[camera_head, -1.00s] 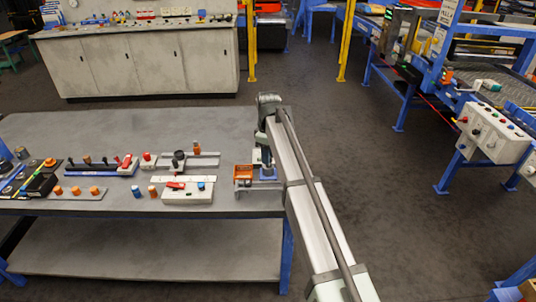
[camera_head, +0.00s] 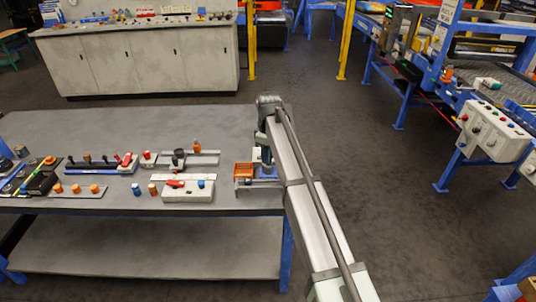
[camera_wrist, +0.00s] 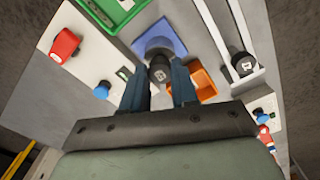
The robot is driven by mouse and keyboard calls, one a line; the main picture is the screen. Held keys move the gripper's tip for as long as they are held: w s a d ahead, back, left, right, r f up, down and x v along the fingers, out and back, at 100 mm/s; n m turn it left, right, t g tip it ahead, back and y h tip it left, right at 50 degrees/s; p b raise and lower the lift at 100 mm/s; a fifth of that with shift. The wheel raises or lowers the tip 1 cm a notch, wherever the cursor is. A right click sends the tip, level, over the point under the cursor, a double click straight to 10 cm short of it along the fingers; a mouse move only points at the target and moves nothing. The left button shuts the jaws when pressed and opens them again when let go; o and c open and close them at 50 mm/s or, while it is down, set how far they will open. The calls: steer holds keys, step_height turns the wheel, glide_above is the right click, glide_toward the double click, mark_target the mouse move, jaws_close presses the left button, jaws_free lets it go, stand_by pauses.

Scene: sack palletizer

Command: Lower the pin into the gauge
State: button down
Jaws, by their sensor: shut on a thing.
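In the wrist view my gripper (camera_wrist: 160,88) is shut on a dark cylindrical pin (camera_wrist: 158,70) with a small pale mark on its end. The pin lies between the two blue-grey fingers. Beyond it is a blue square base with a grey round part, which looks like the gauge (camera_wrist: 172,40). The pin overlaps the grey part in this view, so I cannot tell whether it is inside or above it. In the head view, my arm's end is at the table's right edge and the pin is not clearly seen.
An orange tray (camera_wrist: 207,82) is close beside the right finger; it also shows in the head view (camera_head: 243,169). A white box with a red lever (camera_wrist: 65,44) and blue knob (camera_wrist: 101,92) stands left. A rail with a black knob (camera_wrist: 242,64) lies right. A green tray (camera_wrist: 108,8) is beyond.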

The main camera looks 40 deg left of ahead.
steer(key=shift+f, duration=0.1)
steer(key=c, duration=0.8)
jaws_free()
steer(key=shift+r, duration=4)
